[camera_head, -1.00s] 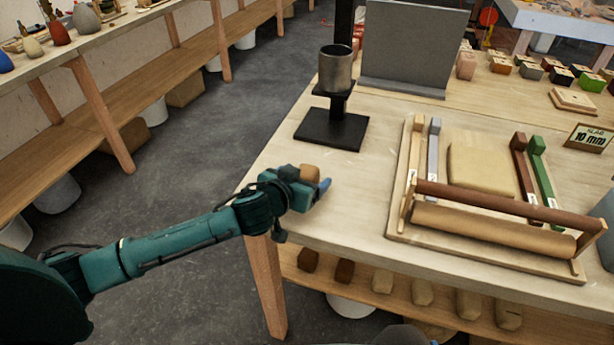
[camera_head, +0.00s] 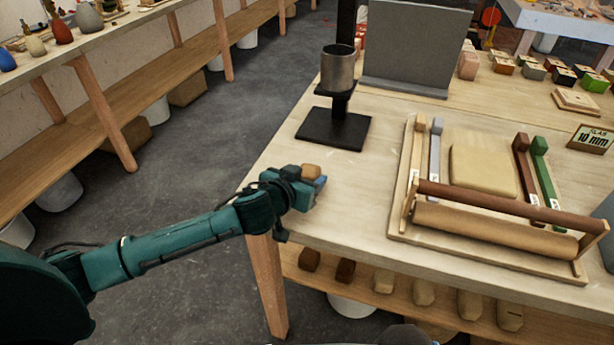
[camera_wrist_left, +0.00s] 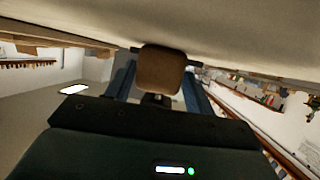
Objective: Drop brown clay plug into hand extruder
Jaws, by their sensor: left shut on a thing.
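A brown clay plug (camera_head: 311,170) sits between the fingers of my left gripper (camera_head: 318,182), near the table's left edge. In the left wrist view the plug (camera_wrist_left: 160,70) is a rounded brown block held between two blue fingers (camera_wrist_left: 158,88). The gripper is shut on it. The hand extruder (camera_head: 337,72) is a grey metal cup on a black stand with a flat black base (camera_head: 333,127). It stands upright at the table's back left, behind and above the gripper in the picture. The plug is apart from it. My right gripper is not in view.
A wooden slab frame with a roller (camera_head: 490,228) and a clay slab (camera_head: 482,170) fills the table's right side. A grey upright panel (camera_head: 415,45) stands behind the extruder. The tabletop between gripper and extruder base is clear. Clay blocks (camera_head: 424,292) lie on the lower shelf.

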